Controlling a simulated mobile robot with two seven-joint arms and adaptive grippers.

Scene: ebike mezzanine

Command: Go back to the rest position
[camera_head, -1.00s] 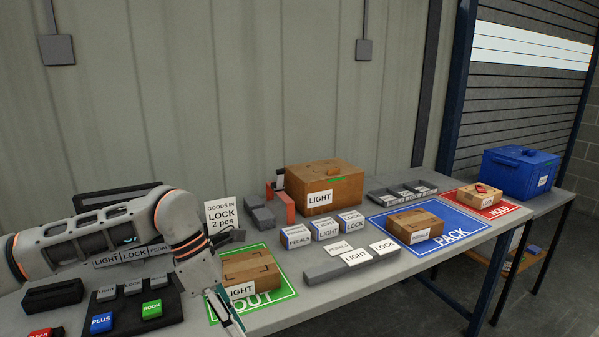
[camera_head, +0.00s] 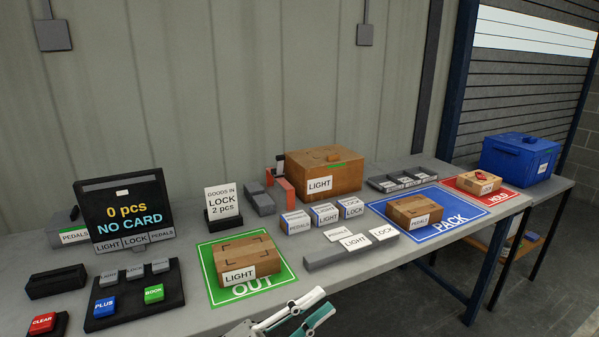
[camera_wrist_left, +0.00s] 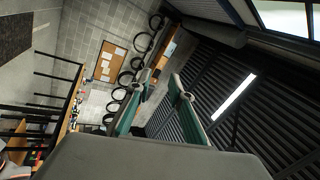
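My left gripper (camera_head: 325,300) shows at the bottom middle of the head view, in front of the table's front edge. Its two teal-and-grey fingers stand apart with nothing between them. In the left wrist view the same gripper (camera_wrist_left: 161,80) is open and empty, facing the room away from the tabletop. My right gripper is in neither view.
The grey table (camera_head: 345,285) holds a LIGHT carton (camera_head: 247,258) on the green OUT mat (camera_head: 284,276), a PEDALS carton (camera_head: 414,212) on the blue PACK mat (camera_head: 466,217), and a NO CARD display (camera_head: 124,212). A button panel (camera_head: 130,300) is at left. Floor is clear at lower right.

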